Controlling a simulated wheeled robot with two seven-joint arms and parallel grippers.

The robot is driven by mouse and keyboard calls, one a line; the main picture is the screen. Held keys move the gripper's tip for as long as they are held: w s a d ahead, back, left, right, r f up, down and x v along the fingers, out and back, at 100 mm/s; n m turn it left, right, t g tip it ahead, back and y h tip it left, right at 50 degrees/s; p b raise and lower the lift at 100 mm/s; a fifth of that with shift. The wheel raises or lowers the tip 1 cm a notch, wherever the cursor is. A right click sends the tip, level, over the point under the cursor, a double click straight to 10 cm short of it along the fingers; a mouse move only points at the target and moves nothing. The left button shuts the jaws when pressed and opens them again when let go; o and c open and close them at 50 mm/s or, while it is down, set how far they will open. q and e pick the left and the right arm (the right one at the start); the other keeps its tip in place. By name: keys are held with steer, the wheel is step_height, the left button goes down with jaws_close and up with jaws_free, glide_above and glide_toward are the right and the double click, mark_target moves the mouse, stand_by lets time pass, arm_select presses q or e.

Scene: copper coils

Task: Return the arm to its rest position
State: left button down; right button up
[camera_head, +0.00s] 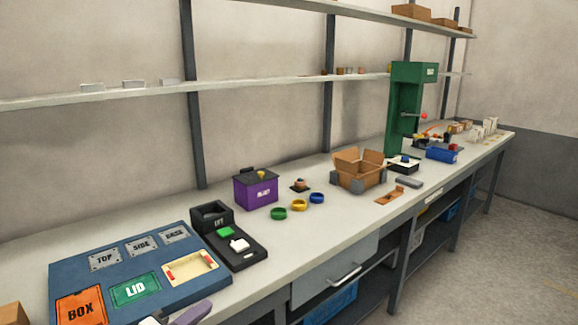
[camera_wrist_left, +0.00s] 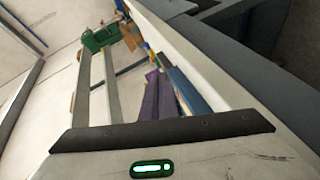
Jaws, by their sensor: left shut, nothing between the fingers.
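My left gripper (camera_head: 194,313) shows only in part at the bottom edge of the head view, in front of the blue board. Its purple-grey fingers also show in the left wrist view (camera_wrist_left: 158,92), side by side, shut and empty. The rest of the left arm is mostly cut off below the head view. My right gripper is in neither view. A small copper-coloured piece on a dark base (camera_head: 299,185) stands on the bench, well away from the left gripper.
The long bench (camera_head: 300,245) holds a blue board (camera_head: 75,262) with labelled plates, a black fixture (camera_head: 243,255), a purple box (camera_head: 256,190), three coloured rings, an open cardboard box (camera_head: 358,172) and a green press (camera_head: 402,110). Shelves run above. The bench's front strip is largely clear.

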arm_select(q)
steer(key=s+d+f+m+g+y, duration=0.1)
steer(key=s+f+m, duration=0.4)
steer(key=s+f, duration=0.7)
steer(key=s+d+f+m+g+y, duration=0.1)
steer(key=s+f+m+g+y, duration=0.2)
steer(key=s+f, duration=0.9)
steer(key=s+m+g, duration=0.1)
steer(key=s+m, duration=0.2)
steer(key=s, duration=0.2)
steer(key=shift+m, duration=0.3)
steer(key=shift+s, duration=0.1)
